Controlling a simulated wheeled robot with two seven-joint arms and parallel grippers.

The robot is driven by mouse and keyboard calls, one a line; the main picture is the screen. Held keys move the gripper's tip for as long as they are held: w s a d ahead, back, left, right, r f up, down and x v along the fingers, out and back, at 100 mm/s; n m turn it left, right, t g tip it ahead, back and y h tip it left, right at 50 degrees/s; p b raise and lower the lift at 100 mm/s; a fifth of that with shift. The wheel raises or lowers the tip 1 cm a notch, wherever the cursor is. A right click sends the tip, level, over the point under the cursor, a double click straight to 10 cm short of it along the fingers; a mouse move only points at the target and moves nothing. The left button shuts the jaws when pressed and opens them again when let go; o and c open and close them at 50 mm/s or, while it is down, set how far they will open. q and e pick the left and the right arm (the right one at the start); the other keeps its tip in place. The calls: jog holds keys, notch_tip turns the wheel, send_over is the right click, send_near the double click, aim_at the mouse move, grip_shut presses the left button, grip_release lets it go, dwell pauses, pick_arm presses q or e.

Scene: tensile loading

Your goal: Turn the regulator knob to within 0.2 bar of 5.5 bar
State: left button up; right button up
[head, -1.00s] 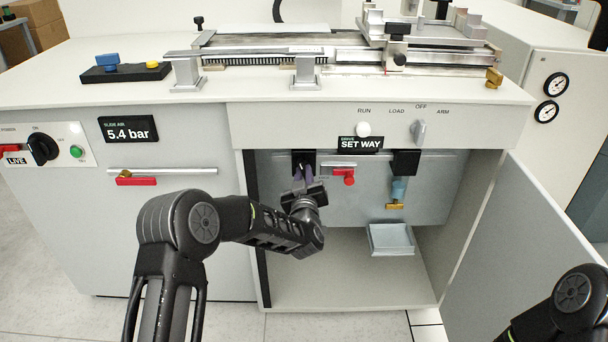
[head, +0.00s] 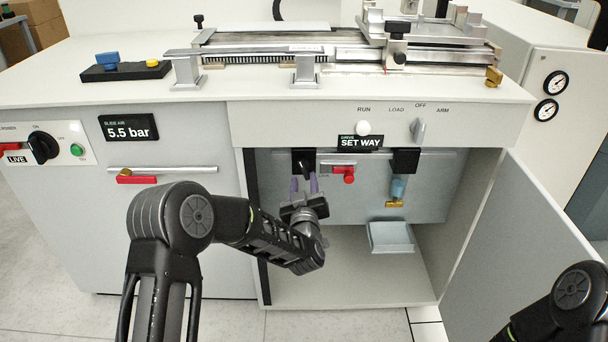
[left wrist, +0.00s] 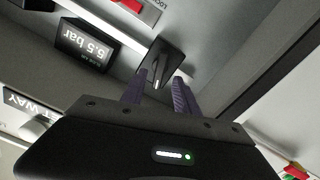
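The black regulator knob (head: 303,160) sits on the panel inside the open cabinet. The slide air display (head: 129,128) reads 5.5 bar, and a display in the left wrist view (left wrist: 85,45) also reads 5.5 bar. My left gripper (head: 304,184) is just below and in front of the knob, its purple fingers spread. In the left wrist view the fingers (left wrist: 159,92) stand apart, with the knob (left wrist: 158,65) beyond and between their tips; no contact shows. My right arm shows at the lower right; its gripper is out of view.
A red-handled valve (head: 346,174) is close right of the knob. A blue and brass fitting (head: 397,190) hangs farther right over a small grey tray (head: 390,238). The open cabinet door (head: 535,250) stands at the right.

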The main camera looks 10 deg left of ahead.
pick_arm(q)
jog(key=v, duration=0.3)
jog(key=shift+d+f, duration=0.1)
dwell(0.3)
